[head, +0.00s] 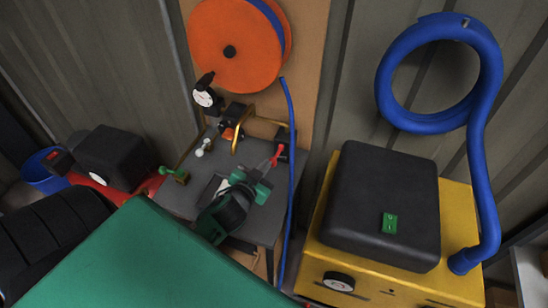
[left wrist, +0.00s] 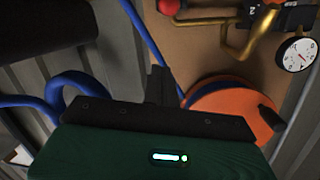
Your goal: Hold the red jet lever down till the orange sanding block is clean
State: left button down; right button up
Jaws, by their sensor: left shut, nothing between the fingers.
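The red jet lever (head: 277,155) slants down from a dark mount on the right side of the grey bench (head: 182,197). A red knob (left wrist: 168,6), probably its end, shows at the top of the left wrist view. The small orange sanding block (head: 228,133) is at the back of the bench, by the curved brass pipe (head: 240,138); its cleanness cannot be made out. My left gripper (head: 264,168) is shut and empty, close to the lever; contact cannot be told. Its dark fingers (left wrist: 159,84) show in the left wrist view, apart from the knob there. My right gripper is out of view.
An orange hose reel (head: 232,55) and a round gauge (head: 205,98) are behind the bench. A blue hose (head: 289,130) hangs along its right side. A yellow machine (head: 318,235) with a black top stands right. A small green-handled valve (head: 174,173) is left.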

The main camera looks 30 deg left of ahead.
pick_arm(q)
jog(key=p, duration=0.4)
send_over(273, 160)
jog(key=w+d, duration=0.1)
jog(key=w, duration=0.1)
jog(key=f, duration=0.2)
jog(key=shift+s+f, duration=0.9)
jog(key=shift+f, duration=0.25)
jog(key=shift+s+a+f, duration=0.2)
jog(key=shift+s+f, duration=0.25)
jog(key=shift+f, duration=0.15)
